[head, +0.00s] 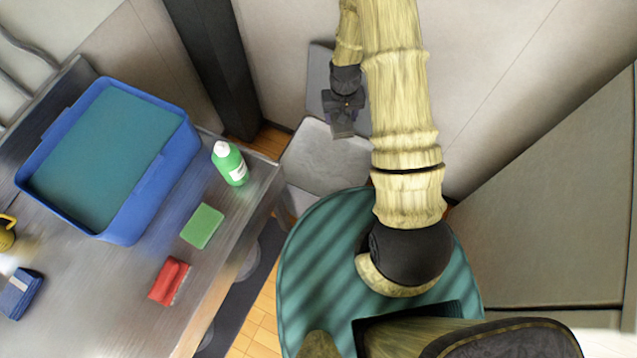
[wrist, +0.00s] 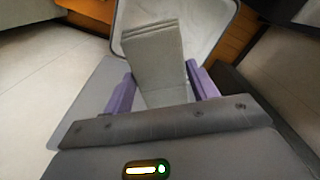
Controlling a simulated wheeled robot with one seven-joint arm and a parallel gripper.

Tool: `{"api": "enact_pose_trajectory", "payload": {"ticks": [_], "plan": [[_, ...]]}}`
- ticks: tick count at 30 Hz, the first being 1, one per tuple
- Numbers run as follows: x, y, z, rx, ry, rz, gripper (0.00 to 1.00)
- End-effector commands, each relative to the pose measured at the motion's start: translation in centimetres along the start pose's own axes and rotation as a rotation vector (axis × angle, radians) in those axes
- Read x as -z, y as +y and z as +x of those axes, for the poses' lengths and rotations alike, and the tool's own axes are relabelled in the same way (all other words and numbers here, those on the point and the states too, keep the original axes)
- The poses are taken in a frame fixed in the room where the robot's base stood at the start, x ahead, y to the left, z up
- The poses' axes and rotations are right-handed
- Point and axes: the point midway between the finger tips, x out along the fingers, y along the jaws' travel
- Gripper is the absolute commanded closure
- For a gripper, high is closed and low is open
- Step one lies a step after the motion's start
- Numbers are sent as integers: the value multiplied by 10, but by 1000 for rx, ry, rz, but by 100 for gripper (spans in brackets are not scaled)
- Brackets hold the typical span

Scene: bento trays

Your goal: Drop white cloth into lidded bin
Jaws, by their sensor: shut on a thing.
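My gripper (head: 342,122) hangs high at the upper middle of the head view, over the lidded bin. In the wrist view its purple fingers (wrist: 160,74) are shut on the folded white cloth (wrist: 154,42), which looks pale grey and sticks out beyond the fingertips. The bin (head: 318,160) stands on the floor by the wall. Its pale inside shows in the wrist view (wrist: 207,28) behind the cloth. A grey panel (head: 318,75), seemingly the raised lid, stands at its back. The cloth cannot be made out in the head view.
A dark post (head: 215,70) stands left of the bin. Grey cabinets (head: 560,210) stand right.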

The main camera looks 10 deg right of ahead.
Motion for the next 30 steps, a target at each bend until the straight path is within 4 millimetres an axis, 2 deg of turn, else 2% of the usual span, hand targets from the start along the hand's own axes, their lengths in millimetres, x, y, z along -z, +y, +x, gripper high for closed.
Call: {"api": "enact_pose_trajectory", "payload": {"ticks": [17,23,30], "plan": [[0,-3,2,0,0,-5,68],[0,-3,26,-1,-1,14,68],[-1,-2,74,-2,-1,68,68]]}}
